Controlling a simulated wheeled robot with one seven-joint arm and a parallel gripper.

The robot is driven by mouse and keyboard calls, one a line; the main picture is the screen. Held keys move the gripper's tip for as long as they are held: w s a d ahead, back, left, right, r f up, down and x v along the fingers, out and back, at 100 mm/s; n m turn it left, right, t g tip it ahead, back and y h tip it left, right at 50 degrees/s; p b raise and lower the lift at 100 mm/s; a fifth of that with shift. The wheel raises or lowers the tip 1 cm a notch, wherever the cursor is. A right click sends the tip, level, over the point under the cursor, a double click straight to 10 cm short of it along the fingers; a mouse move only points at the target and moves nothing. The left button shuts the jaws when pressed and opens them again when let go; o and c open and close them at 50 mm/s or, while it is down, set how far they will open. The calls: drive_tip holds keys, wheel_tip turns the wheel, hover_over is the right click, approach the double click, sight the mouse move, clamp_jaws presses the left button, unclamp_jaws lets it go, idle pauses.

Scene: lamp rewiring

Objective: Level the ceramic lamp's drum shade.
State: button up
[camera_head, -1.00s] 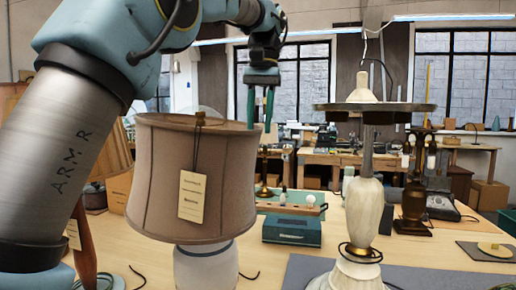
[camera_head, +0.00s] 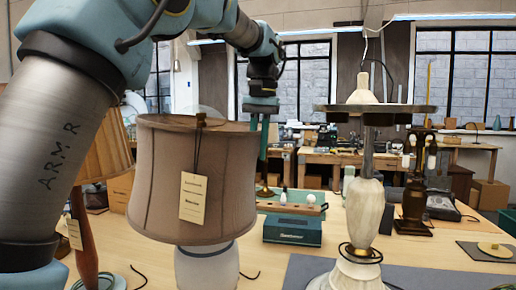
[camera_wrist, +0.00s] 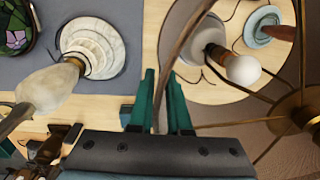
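The beige drum shade (camera_head: 165,180) sits on the white ceramic lamp base (camera_head: 207,268), its right side slightly lower than its left. A paper tag (camera_head: 193,198) hangs on its front. My gripper (camera_head: 261,140) is at the shade's right rim, one finger outside and the other partly hidden behind the rim. In the wrist view, the two green fingers (camera_wrist: 161,100) stand apart on either side of the thin brown rim, with gaps visible beside it. The bulb (camera_wrist: 243,70) and the shade's wire spokes and hub (camera_wrist: 308,117) show inside the shade.
A marble lamp (camera_head: 364,205) with a wide flat disc stands to the right on a grey mat. A teal box (camera_head: 292,230) lies between the lamps. A wooden-stemmed lamp (camera_head: 84,235) stands close at left. Bare tabletop shows between the shade and the mat.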

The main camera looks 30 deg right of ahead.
clamp_jaws()
idle(1.0)
drive_tip(key=shift+r+g+h, duration=0.3)
drive_tip(key=shift+r, duration=0.3)
drive_tip(key=shift+s+d+r+g+h, duration=0.2)
drive_tip(key=shift+r+g+h, duration=0.1)
drive_tip(key=shift+r, duration=0.15)
drive_tip(key=shift+o, duration=2)
unclamp_jaws()
drive_tip(key=shift+r, duration=0.15)
